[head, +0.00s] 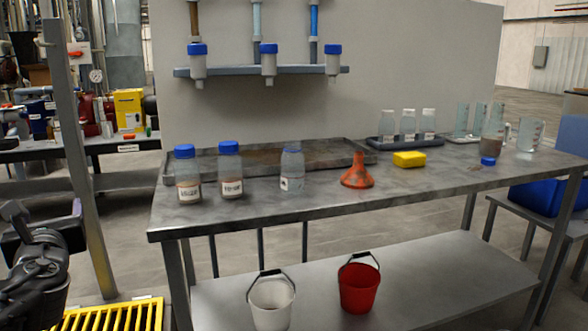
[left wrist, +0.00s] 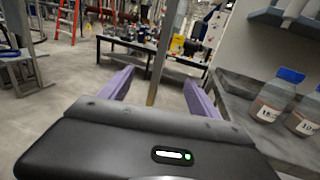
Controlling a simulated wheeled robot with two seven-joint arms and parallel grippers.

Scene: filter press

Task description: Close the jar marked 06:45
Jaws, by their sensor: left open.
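Two jars with blue lids and white labels, a left one (head: 188,174) and a right one (head: 230,171), stand upright on the steel table (head: 330,205); their label digits are too blurred to read surely. A third jar (head: 292,172), clear and with no blue lid, stands to their right; its label is turned partly away and unreadable. A loose blue lid (head: 488,161) lies farther right on the table. My left gripper (left wrist: 158,92) is open and empty, off the table's left side. The left blue-lidded jar also shows in the left wrist view (left wrist: 274,97). My right gripper is out of view.
A shallow tray (head: 330,151) lies behind the jars. Buckets stand on the lower shelf. A grey post (head: 78,130) rises near my left arm.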

